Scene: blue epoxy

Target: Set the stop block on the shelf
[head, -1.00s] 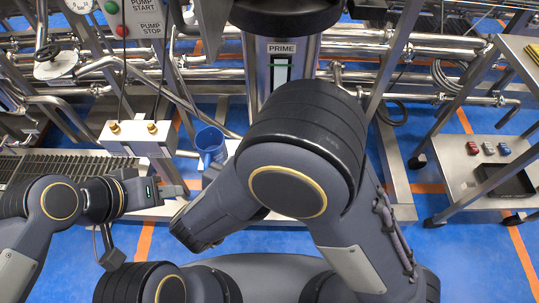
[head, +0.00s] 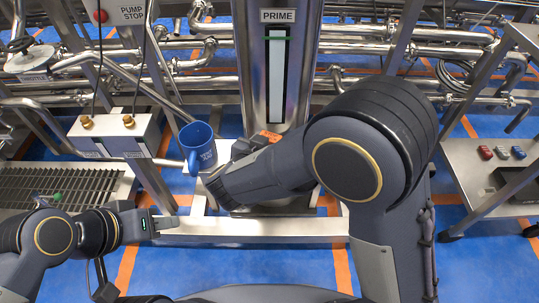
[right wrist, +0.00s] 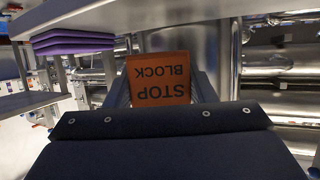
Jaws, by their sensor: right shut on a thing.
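The stop block is orange with dark lettering. In the right wrist view the stop block (right wrist: 158,78) reads upside down and sits between the fingers of my right gripper (right wrist: 160,92). In the head view only a small orange part of the stop block (head: 268,136) shows above my right gripper (head: 258,142), in front of the PRIME column. The gripper is shut on it. A pale shelf (head: 224,150) shows beside the column, partly hidden by my right arm. My left gripper (head: 163,223) is over the floor at the lower left, with its finger gap unclear.
A valve box (head: 114,133) and grating (head: 65,188) are at left. A steel cart (head: 490,165) with small coloured items stands at right.

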